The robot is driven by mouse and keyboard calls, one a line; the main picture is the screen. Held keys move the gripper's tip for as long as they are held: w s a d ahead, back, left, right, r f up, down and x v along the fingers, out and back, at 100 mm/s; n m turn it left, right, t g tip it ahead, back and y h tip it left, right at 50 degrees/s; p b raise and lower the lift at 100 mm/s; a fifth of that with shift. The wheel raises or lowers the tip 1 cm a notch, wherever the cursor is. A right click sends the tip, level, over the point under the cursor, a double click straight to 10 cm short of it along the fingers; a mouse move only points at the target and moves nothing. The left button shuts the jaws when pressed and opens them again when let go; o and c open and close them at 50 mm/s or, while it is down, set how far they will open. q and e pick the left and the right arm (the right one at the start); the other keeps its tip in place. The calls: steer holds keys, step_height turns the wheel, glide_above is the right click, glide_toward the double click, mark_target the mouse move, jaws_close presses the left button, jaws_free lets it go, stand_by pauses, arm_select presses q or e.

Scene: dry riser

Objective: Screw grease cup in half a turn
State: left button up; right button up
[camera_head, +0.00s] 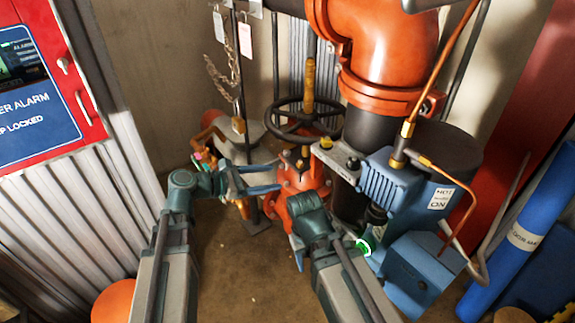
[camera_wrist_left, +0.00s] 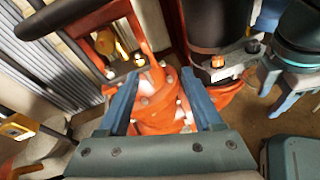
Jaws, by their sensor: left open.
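Two small caps sit on the grey bracket beside the black pipe: a yellow-orange cap (camera_head: 326,143) and a black cap (camera_head: 352,163). I cannot tell for sure which is the grease cup. In the left wrist view the orange cap (camera_wrist_left: 217,62) and the black cap (camera_wrist_left: 252,47) are right of my fingers. My left gripper (camera_head: 279,176) is open and empty, its fingers pointing at the red valve body (camera_head: 304,175); it also shows in the left wrist view (camera_wrist_left: 160,73). My right gripper (camera_wrist_left: 280,62) is at the right, in front of the pump; its jaw gap is unclear.
A black handwheel (camera_head: 304,118) stands above the valve. The blue pump (camera_head: 405,195) with copper tubes is at the right. A red alarm cabinet (camera_head: 50,80) is at upper left. Blue cylinders (camera_head: 515,245) stand at far right. Floor (camera_head: 250,270) is clear between my arms.

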mark_target(284, 146)
arm_select(q)
steer(key=w+a+r+n+t+h+b, duration=0.1)
steer(key=w+a+r+n+t+b, duration=0.1)
steer(key=w+a+n+t, duration=0.3)
steer(key=shift+n+g, duration=0.6)
steer(key=shift+n, duration=0.1)
steer(key=x, duration=0.8)
steer(key=s+x, duration=0.1)
steer(key=x, duration=0.3)
steer(key=shift+d+r, duration=0.35)
steer(key=shift+d, duration=0.1)
arm_select(e)
step_height(284, 146, down, 4)
steer(key=shift+r, duration=0.2)
arm_select(q)
jaws_close()
